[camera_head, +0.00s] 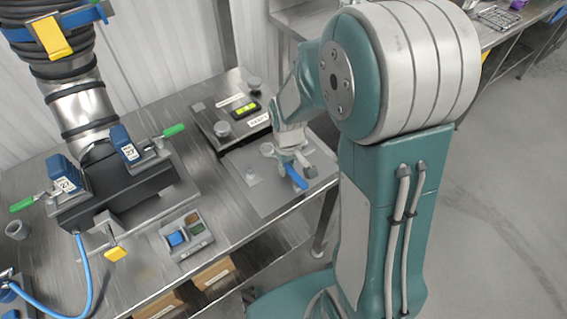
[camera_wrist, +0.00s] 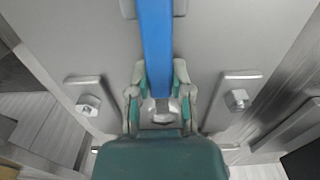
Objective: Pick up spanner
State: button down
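The spanner has a blue handle (camera_head: 296,177) and lies over a grey plate at the right end of the metal table. In the wrist view the blue handle (camera_wrist: 156,40) runs from the top edge down between my fingers. My gripper (camera_head: 287,157) is low over the plate at the spanner. The spanner's metal head is partly hidden by my gripper.
The grey plate (camera_head: 247,197) bears small metal fittings. Behind it is a box with a yellow-green display (camera_head: 245,110). A clamp fixture (camera_head: 112,190) with blue and green handles and a small tray (camera_head: 187,235) with coloured blocks stand to the left. The table edge is close.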

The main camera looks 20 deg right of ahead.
dwell(0.3)
jog(key=shift+r, duration=0.5)
notch_tip(320, 180, up, 3)
jog(key=shift+s+a+f, duration=0.1)
jog(key=s+a+r, duration=0.8)
jog(key=s+r, duration=0.1)
jog(key=s, duration=0.2)
jog(key=m, duration=1.6)
send_over(287, 167)
jog(key=w+a, duration=0.2)
jog(key=w, duration=0.1)
notch_tip(287, 167, down, 5)
jog(key=shift+w+d+f+m, duration=0.15)
jog(key=shift+w+f+m, duration=0.2)
jog(key=shift+m, duration=0.15)
jog(key=shift+f, duration=1.85)
